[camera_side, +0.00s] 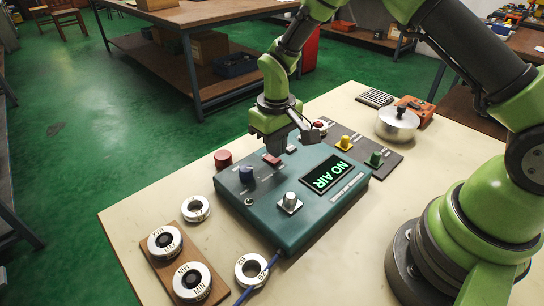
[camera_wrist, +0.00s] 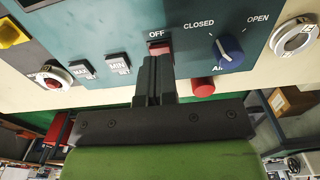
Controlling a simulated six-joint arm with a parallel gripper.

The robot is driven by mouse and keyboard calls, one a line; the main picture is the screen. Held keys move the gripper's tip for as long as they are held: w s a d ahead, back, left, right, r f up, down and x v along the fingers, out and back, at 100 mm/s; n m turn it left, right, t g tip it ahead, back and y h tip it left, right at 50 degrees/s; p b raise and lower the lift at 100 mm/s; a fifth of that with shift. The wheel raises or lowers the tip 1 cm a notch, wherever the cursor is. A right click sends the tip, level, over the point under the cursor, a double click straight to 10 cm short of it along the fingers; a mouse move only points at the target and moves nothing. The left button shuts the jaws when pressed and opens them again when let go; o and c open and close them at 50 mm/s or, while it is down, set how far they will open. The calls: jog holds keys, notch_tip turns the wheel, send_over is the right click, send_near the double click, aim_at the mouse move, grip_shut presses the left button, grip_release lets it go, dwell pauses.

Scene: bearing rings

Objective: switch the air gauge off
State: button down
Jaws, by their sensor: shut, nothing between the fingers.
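The air gauge (camera_side: 326,221) is a teal box on the table. Its display (camera_side: 327,175) is lit and reads NO AIR in green. A red switch (camera_wrist: 160,47) labelled OFF is on its panel; it also shows in the side view (camera_side: 272,159). My gripper (camera_wrist: 157,62) is shut and empty, its fingertips right at the red switch and partly covering it. I cannot tell whether they touch it. In the side view my gripper (camera_side: 277,150) points down over the panel. A blue knob (camera_wrist: 230,48) has its white line towards CLOSED.
A silver knob (camera_side: 290,202) stands on the gauge. A red cylinder (camera_side: 223,159) and a loose ring (camera_side: 195,208) are beside it. Another ring (camera_side: 251,270) lies in front; two marked rings sit on a wooden board (camera_side: 180,262).

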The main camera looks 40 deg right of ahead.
jog(key=shift+f, duration=1)
dwell(0.5)
jog(key=shift+r, duration=3.5)
jog(key=shift+r, duration=0.35)
notch_tip(320, 180, up, 8)
jog(key=m+t, duration=0.1)
jog(key=t, duration=0.1)
send_over(276, 160)
jog(key=s, duration=0.3)
jog(key=s+r+m+t+y, duration=0.1)
jog(key=s+r+t, duration=0.1)
jog(key=s+r, duration=0.5)
jog(key=s+r+m+t+y, duration=0.1)
jog(key=s+r+m+t, duration=0.1)
jog(key=s, duration=0.9)
notch_tip(276, 160, up, 2)
jog(key=shift+d+t, duration=0.35)
jog(key=shift+t, duration=0.25)
